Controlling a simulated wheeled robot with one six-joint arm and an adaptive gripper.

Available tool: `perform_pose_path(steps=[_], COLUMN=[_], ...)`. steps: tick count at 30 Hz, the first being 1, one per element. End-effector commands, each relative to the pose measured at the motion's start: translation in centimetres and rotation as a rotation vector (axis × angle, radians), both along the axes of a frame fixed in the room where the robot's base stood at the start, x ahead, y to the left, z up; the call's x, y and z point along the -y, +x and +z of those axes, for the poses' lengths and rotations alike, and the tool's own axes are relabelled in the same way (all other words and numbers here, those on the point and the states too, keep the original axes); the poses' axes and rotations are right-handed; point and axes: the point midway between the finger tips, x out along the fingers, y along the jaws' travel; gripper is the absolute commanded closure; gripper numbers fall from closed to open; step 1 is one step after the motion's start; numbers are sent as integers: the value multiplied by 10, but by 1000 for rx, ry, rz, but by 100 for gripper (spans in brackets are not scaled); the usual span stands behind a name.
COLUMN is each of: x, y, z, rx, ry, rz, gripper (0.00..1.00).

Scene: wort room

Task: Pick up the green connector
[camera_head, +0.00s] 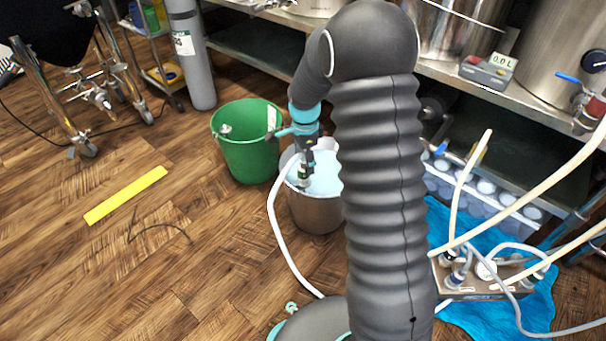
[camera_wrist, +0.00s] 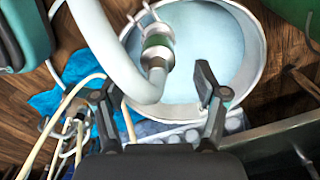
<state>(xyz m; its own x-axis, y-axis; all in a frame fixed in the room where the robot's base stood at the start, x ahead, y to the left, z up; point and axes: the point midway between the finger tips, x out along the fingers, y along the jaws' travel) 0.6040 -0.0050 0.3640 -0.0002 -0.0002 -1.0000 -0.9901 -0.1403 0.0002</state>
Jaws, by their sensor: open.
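The green connector (camera_wrist: 158,47) is a metal fitting with a green band on the end of a thick white hose (camera_wrist: 105,50). In the wrist view it lies over the mouth of a metal pot (camera_wrist: 262,45) of pale blue liquid. In the head view the connector (camera_head: 304,179) shows small at the pot's (camera_head: 318,216) left side. My gripper (camera_wrist: 153,88) is open and empty. Its fingers are spread, and the connector appears above the gap between the fingertips. I cannot tell how far apart they are in depth. In the head view my gripper (camera_head: 305,160) is over the pot.
A green bucket (camera_head: 250,158) stands just left of the pot. A steel bench (camera_head: 450,75) runs behind. A pump with pale hoses (camera_head: 485,278) sits on a blue cloth (camera_head: 530,315) at right. A yellow strip (camera_head: 126,195) lies on open wooden floor at left.

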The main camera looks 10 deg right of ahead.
Motion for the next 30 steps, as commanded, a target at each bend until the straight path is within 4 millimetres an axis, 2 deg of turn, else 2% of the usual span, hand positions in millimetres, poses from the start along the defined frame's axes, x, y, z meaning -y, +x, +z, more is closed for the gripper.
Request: perform_pose_path(steps=[8, 18, 26, 30], x=[0, 1, 1, 1], y=[-1, -4, -3, -3], z=[-15, -58, -61, -61], rx=[-1, -1, 0, 0], ry=[0, 0, 0, 0], rz=[0, 0, 0, 0], gripper=[28, 28, 28, 60])
